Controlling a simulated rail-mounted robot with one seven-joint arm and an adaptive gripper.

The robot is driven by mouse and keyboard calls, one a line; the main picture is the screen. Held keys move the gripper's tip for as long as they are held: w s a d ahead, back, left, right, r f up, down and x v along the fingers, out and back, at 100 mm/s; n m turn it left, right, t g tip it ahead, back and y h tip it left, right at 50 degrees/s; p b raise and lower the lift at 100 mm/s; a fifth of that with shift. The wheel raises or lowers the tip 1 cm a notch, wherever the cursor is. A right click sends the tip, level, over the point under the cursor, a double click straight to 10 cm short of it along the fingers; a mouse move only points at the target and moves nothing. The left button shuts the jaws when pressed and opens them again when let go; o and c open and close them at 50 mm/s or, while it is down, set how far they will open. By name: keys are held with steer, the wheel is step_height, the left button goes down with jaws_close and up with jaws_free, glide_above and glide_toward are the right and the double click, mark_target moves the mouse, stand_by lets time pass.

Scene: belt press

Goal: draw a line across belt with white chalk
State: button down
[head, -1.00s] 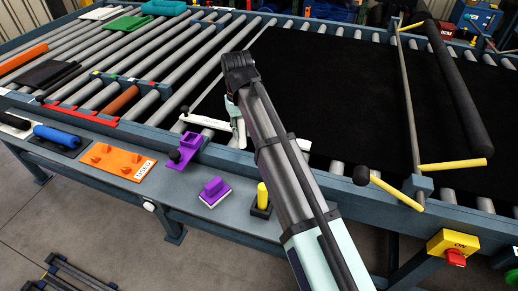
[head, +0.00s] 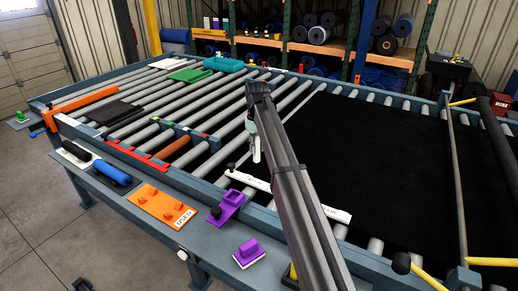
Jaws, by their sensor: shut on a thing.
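The black belt (head: 375,150) lies flat over the rollers on the right half of the table. My gripper (head: 256,158) points down near the belt's left front corner, just behind the left end of a long white straightedge bar (head: 262,184). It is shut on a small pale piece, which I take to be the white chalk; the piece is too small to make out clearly. My arm hides part of the belt and the bar's middle. I can make out no white line on the visible belt.
The front ledge holds a purple clamp (head: 228,206), a purple block (head: 248,252), an orange plate (head: 163,205) and a blue roller tool (head: 108,172). A metal crossbar (head: 457,190) with yellow handles stands over the belt at right.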

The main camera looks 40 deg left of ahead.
mark_target(259, 160)
steer(key=shift+f+b, duration=0.8)
steer(key=shift+f, duration=1.5)
steer(key=shift+f, duration=0.15)
steer(key=shift+f, duration=0.65)
steer(key=shift+f+b, duration=0.4)
steer(key=shift+f, duration=0.2)
steer(key=shift+w, duration=0.15)
steer(key=shift+w, duration=0.5)
steer(key=shift+w, duration=0.15)
steer(key=shift+w+a, duration=0.1)
steer(key=shift+w, duration=0.35)
steer(key=shift+w, duration=0.2)
